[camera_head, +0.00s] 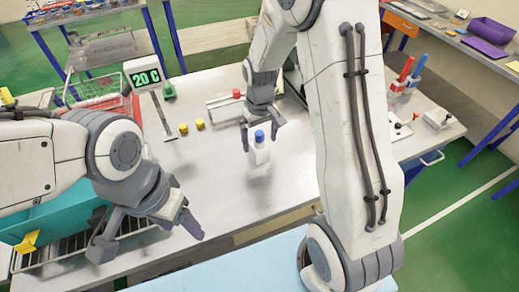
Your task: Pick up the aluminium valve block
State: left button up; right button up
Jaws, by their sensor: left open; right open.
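A small pale silver-white block with a blue cap (259,152) stands upright on the metal table (210,175), near its middle; it looks like the valve block. My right gripper (261,137) is open and points down over it, one finger at each side of the blue cap. I cannot tell whether the fingers touch it. My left gripper (148,238) is open and empty over the table's front left edge, well apart from the block.
Two yellow caps (191,127) and a sign reading 20 C (146,76) stand left of the block. A grey fixture with a red knob (222,106) lies behind it. A teal bin (65,215) is at left. My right arm hides part of the table's right side.

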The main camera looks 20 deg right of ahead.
aim_at(260, 149)
notch_tip(260, 149, down, 4)
jog(key=shift+s+f+p, duration=0.1)
jog(key=shift+f+p, duration=0.1)
jog(key=shift+p, duration=0.2)
jog(key=shift+r, duration=0.1)
grip_shut()
